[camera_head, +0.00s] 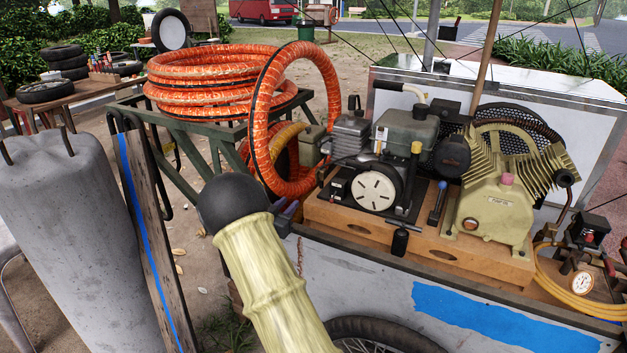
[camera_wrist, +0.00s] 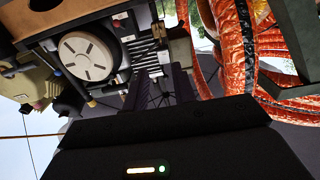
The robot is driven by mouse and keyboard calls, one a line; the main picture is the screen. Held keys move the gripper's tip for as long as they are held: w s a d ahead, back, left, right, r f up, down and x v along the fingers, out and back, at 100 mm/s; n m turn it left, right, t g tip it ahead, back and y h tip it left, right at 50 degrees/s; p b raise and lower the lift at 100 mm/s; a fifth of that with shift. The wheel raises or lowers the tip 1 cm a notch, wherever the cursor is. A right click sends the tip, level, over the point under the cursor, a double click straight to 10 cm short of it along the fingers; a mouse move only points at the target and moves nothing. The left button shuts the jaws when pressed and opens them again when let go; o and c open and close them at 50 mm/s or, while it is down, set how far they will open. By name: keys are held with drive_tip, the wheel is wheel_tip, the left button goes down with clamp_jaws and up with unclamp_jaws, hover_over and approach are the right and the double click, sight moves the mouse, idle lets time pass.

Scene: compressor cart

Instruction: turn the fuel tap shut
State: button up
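The engine (camera_head: 375,160) sits on a wooden base on the cart, with a grey tank (camera_head: 405,128) on top and a round white recoil cover (camera_head: 374,191) in front. The cover also shows in the wrist view (camera_wrist: 85,56). My gripper (camera_head: 289,209) is left of the engine, partly hidden behind my own arm. In the wrist view its two dark purple fingers (camera_wrist: 160,78) stand apart with nothing seen between them. The engine's left side lies beyond them.
A yellow compressor (camera_head: 497,210) and a pressure gauge (camera_head: 582,283) are to the right. A grey cylinder (camera_head: 75,230) and a plank (camera_head: 150,230) stand at the left.

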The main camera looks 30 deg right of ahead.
sight(317, 177)
drive_tip(key=x, duration=1.6)
drive_tip(key=shift+w+d, duration=0.25)
drive_tip(key=shift+d, duration=0.05)
drive_tip(key=shift+c, duration=0.3)
clamp_jaws()
